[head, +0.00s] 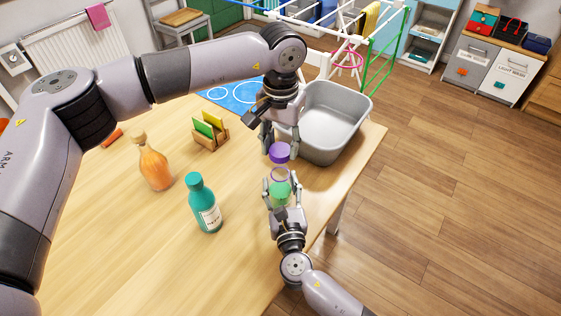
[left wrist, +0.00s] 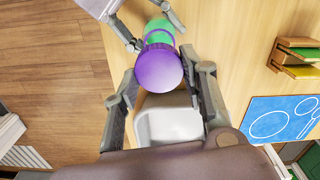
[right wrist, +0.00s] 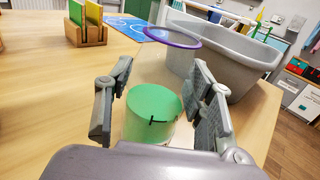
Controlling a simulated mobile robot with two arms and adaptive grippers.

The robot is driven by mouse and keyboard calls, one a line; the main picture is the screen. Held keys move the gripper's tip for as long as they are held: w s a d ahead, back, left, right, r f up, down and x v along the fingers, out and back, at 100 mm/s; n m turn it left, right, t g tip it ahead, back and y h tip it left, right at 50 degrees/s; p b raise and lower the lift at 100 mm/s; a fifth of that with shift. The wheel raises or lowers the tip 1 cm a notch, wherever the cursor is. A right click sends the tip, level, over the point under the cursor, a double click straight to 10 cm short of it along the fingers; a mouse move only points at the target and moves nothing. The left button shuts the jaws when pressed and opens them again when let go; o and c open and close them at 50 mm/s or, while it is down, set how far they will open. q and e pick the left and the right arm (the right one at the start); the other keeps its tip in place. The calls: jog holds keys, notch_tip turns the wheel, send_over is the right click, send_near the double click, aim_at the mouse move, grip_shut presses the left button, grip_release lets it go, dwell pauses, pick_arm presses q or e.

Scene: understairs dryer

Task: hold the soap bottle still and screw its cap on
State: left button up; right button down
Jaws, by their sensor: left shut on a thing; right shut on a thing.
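My left gripper (head: 280,143) is shut on the purple cap (head: 280,153), held above the table near the grey basin. The cap's round face shows between the fingers in the left wrist view (left wrist: 160,70). My right gripper (head: 280,184) is shut on the green soap bottle (head: 281,195), which has a black mark on its face in the right wrist view (right wrist: 152,118). A thin purple ring (head: 280,174) lies between cap and green part; it also shows in the right wrist view (right wrist: 172,38). In the head view, cap and ring are apart, with a small gap.
A grey basin (head: 335,152) stands on the wooden table just behind the grippers. A teal bottle (head: 204,205), an orange bottle (head: 151,165) and a wooden holder with sponges (head: 210,142) stand to the left. A blue mat (head: 235,95) lies behind. The front-left tabletop is clear.

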aim_at(281, 168)
pick_arm(q)
jog(key=shift+f, duration=1.55)
jog(key=shift+f, duration=0.85)
jog(key=shift+f, duration=0.6)
jog(key=m, duration=0.6)
jog(key=shift+d+m, duration=0.1)
jog(key=shift+m, duration=0.2)
jog(key=o, duration=0.7)
